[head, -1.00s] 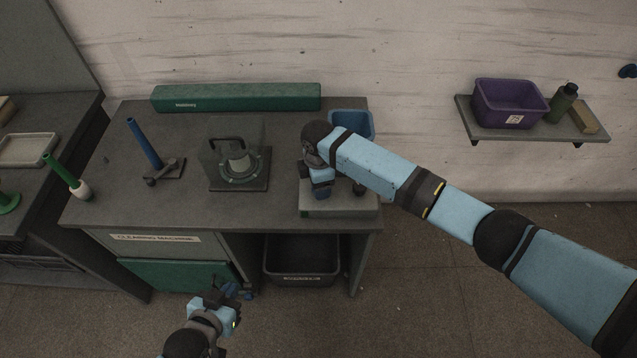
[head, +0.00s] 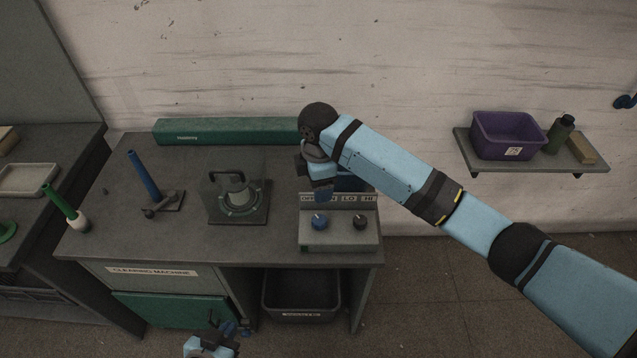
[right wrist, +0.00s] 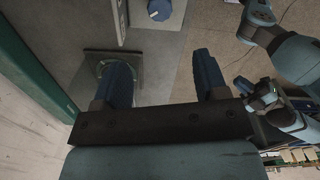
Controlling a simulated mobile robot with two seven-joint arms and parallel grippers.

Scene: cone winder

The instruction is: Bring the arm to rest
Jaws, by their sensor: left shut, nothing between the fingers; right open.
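My right arm reaches in from the right in the head view. Its gripper (head: 322,190) hangs above the back of the grey control box (head: 340,238), pointing down. In the right wrist view its two blue fingers (right wrist: 163,78) are spread apart with nothing between them. The box carries a blue knob (head: 320,221) and a dark knob (head: 360,222); a blue knob also shows in the right wrist view (right wrist: 160,9). My left gripper (head: 229,326) is low at the bottom edge of the head view, in front of the bench, shut and empty.
The bench (head: 120,235) holds a round fixture under a clear cover (head: 238,197), a blue rod on a stand (head: 145,176) and a long green box (head: 225,131). A wall shelf (head: 470,158) at right bears a purple bin (head: 505,137). A dark bin (head: 302,297) sits beneath the bench.

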